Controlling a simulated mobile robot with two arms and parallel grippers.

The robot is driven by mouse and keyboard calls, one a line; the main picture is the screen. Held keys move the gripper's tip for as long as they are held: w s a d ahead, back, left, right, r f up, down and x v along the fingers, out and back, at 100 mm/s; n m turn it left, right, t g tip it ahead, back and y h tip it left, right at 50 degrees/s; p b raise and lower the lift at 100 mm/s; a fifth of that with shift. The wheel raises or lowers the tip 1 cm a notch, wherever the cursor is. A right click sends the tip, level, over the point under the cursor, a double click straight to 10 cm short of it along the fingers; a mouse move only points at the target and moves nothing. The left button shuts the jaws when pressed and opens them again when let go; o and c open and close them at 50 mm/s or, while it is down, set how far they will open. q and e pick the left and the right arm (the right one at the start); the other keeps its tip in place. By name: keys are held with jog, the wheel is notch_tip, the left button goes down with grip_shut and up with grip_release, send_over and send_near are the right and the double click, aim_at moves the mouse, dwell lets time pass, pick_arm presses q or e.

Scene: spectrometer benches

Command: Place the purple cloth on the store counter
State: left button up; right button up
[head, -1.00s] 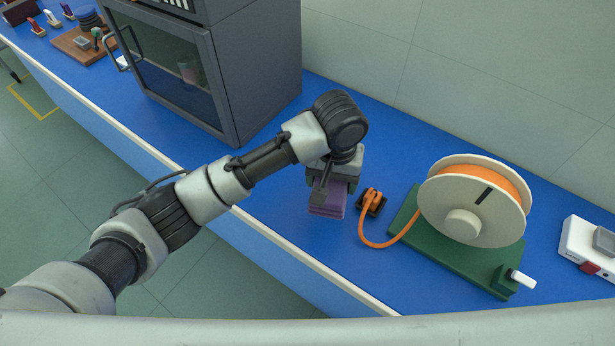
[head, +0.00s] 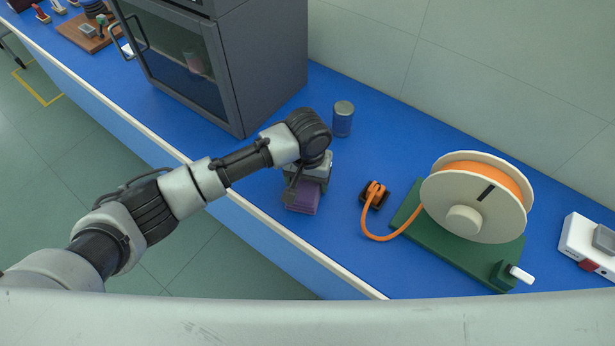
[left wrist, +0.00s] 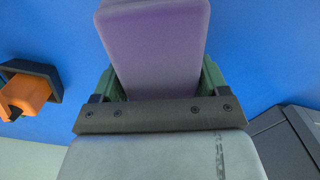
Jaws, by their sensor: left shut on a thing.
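The purple cloth (head: 302,199) is a folded, block-like bundle. My left gripper (head: 304,186) is shut on it, over the blue counter (head: 262,190) between the dark cabinet and the orange cable reel. In the left wrist view the cloth (left wrist: 155,45) sits between the green-sided fingers (left wrist: 155,82), with blue counter surface around it. I cannot tell whether the cloth touches the counter. My right gripper is not in view.
A dark glass-door cabinet (head: 262,70) stands behind left. A grey-blue can (head: 343,119) stands behind the gripper. An orange plug in a black holder (head: 374,194) and a cable reel (head: 470,200) on a green base are to the right. The counter's pale front edge (head: 300,247) is near.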

pick_arm(q)
jog(key=shift+f, duration=0.1)
jog(key=o, duration=1)
notch_tip(320, 180, up, 12)
jog(key=shift+r, duration=0.15)
